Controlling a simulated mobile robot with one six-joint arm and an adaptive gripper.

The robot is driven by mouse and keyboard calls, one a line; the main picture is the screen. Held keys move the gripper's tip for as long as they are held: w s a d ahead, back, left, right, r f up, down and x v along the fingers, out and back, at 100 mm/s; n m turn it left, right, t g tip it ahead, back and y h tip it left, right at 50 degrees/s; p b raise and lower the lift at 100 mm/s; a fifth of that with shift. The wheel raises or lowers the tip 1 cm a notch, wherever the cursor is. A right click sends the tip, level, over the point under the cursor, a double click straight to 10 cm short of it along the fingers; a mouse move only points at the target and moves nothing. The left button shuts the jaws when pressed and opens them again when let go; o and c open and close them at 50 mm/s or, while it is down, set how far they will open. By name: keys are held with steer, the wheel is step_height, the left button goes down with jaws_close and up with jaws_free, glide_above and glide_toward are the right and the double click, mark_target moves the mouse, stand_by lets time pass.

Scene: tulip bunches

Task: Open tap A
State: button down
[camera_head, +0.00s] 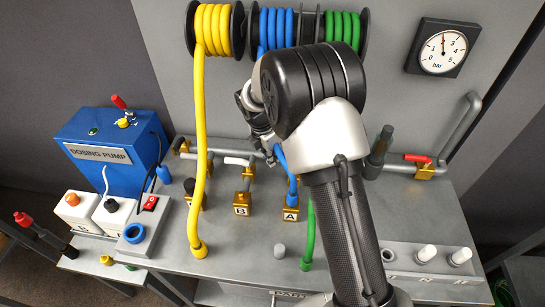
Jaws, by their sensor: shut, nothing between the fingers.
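Tap A (290,214) is a brass block marked "A" on the grey bench, right of the brass block marked "B" (242,208). The blue hose (282,168) comes down to the area just above block A. My gripper (272,152) is shut and empty, above and behind the blocks, close to the blue hose. Whether it touches the hose or a tap handle I cannot tell. My arm covers much of the area right of block A, and the handle of tap A is not clearly visible.
Yellow (198,150) and green (309,235) hoses hang down to the bench. A blue dosing pump (105,150) stands at the left. A pipe with a red-handled valve (420,160) runs at the right. A pressure gauge (441,48) is on the back panel.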

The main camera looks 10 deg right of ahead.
steer(key=w+d+m+p, duration=0.1)
steer(key=w+p, duration=0.1)
steer(key=p, duration=0.1)
steer(key=shift+w+d, duration=0.1)
steer(key=shift+d, duration=0.25)
steer(key=shift+a, duration=0.1)
